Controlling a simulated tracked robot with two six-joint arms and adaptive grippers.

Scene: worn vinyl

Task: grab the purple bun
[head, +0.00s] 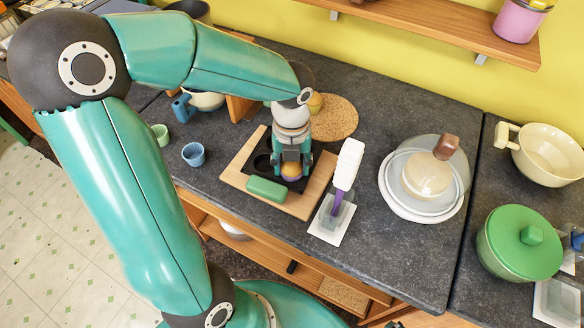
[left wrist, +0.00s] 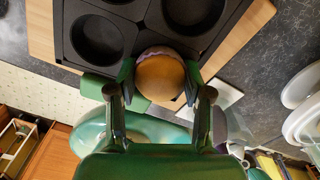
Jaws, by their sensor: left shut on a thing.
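The bun (head: 292,171) has a golden-brown top. In the left wrist view the bun (left wrist: 160,78) shows a thin purple band along its far edge. My left gripper (head: 292,166) points down and is shut on it, one finger on each side; the left wrist view shows the gripper (left wrist: 159,76) the same way. The bun is at the near right part of a dark muffin tin (left wrist: 135,44); I cannot tell if it is clear of its well. My right gripper is not in view.
The tin is on a wooden board (head: 235,177) with a green block (head: 266,189) at its near edge. A blue cup (head: 193,155) stands left.

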